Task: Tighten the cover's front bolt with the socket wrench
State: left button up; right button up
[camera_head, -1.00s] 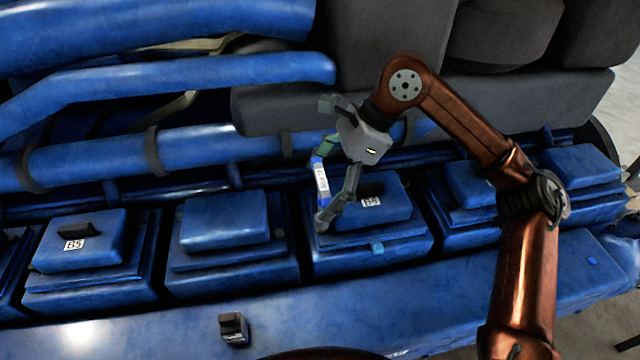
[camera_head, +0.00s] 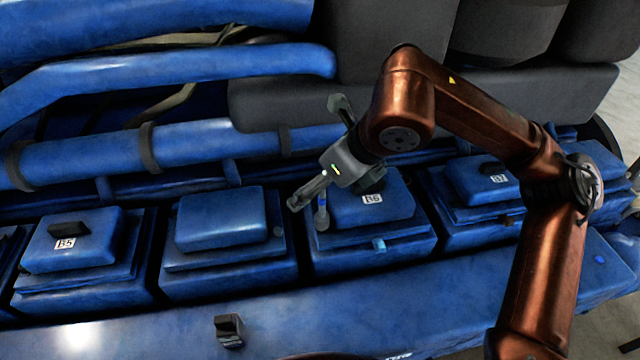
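The cover marked B6 (camera_head: 378,208) sits on its blue block right of the picture's middle. A small light-blue piece, perhaps the front bolt (camera_head: 378,244), shows at its front edge. My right gripper (camera_head: 322,148) is above the cover's left rear side, its fingers spread wide, one up and one down to the left. Nothing shows between them. A short blue and grey piece, probably the socket wrench (camera_head: 322,214), shows below the lower finger at the cover's left side. Most of it is hidden, and I cannot tell whether the finger touches it. My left gripper is out of view.
Similar covers stand in the row, one marked B5 (camera_head: 72,242) and one marked B7 (camera_head: 484,182). A small dark block (camera_head: 229,331) sits on the blue front ledge (camera_head: 290,320). Blue pipes (camera_head: 90,165) and grey housings run behind. The ledge is mostly clear.

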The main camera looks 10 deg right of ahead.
jog(key=m+h, duration=0.1)
jog(key=m, duration=0.1)
jog(key=m+t+h+b, duration=0.1)
jog(key=m, duration=0.1)
jog(key=shift+m+h, duration=0.3)
jog(key=shift+m, duration=0.1)
jog(key=m+h, duration=0.1)
jog(key=m, duration=0.1)
jog(key=m+h+b, duration=0.1)
jog(key=m+h, duration=0.1)
jog(key=m, duration=0.1)
jog(key=shift+f+m, duration=0.15)
jog(key=shift+m, duration=0.15)
jog(key=m+g+h+p, duration=0.1)
jog(key=m, duration=0.2)
jog(key=m+g+h+p, duration=0.1)
jog(key=m+p, duration=0.1)
jog(key=m, duration=0.1)
jog(key=m+g+h+p, duration=0.1)
jog(key=m+p, duration=0.1)
jog(key=m, duration=0.1)
jog(key=shift+d+r+h, duration=0.2)
jog(key=shift+r+h, duration=0.15)
jog(key=shift+h, duration=0.05)
jog(key=m+g, duration=0.1)
jog(key=m+p, duration=0.1)
jog(key=m, duration=0.1)
jog(key=shift+f+g, duration=0.25)
jog(key=shift+g, duration=0.15)
jog(key=shift+d+f, duration=0.1)
